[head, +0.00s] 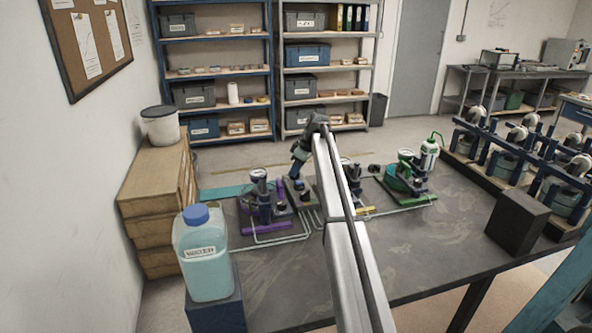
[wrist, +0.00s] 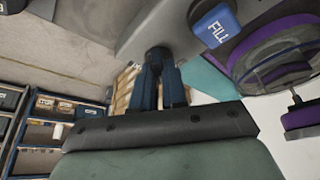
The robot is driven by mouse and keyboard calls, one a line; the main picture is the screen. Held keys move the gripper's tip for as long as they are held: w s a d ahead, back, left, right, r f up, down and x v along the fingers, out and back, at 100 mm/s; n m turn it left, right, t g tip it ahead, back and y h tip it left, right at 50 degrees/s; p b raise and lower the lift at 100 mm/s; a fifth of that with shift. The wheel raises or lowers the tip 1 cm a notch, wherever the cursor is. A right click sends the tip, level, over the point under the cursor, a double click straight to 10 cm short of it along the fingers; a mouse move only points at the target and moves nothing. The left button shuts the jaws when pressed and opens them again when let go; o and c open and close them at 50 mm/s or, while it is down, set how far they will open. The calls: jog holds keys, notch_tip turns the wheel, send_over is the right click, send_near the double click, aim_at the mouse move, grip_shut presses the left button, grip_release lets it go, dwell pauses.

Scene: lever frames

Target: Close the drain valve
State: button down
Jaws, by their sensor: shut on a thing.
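My gripper (head: 298,182) reaches down at the middle unit on the dark table, between a purple-based pump unit (head: 262,200) and a green-based one (head: 406,180). In the wrist view my gripper's two blue fingers (wrist: 160,88) are shut on a small dark handle (wrist: 157,55) at a grey body. I can read no drain label, so I cannot tell from a marking that this is the drain valve. A blue tag marked FILL (wrist: 217,25) sits to the right of the fingers. The handle's pivot and most of its length are hidden.
A water jug (head: 205,260) with a blue cap stands at the table's front left. A black box (head: 517,222) stands at the right, near a rack of several units (head: 520,150). Thin pipes (head: 275,240) run across the tabletop. The table's front middle is clear.

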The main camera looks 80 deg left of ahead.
dwell(0.4)
jog(key=c, duration=1.2)
grip_release()
jog(key=shift+o, duration=0.2)
jog(key=shift+r, duration=0.1)
jog(key=v, duration=1.3)
jog(key=shift+r, duration=0.3)
jog(key=shift+o, duration=0.2)
jog(key=shift+w, duration=0.1)
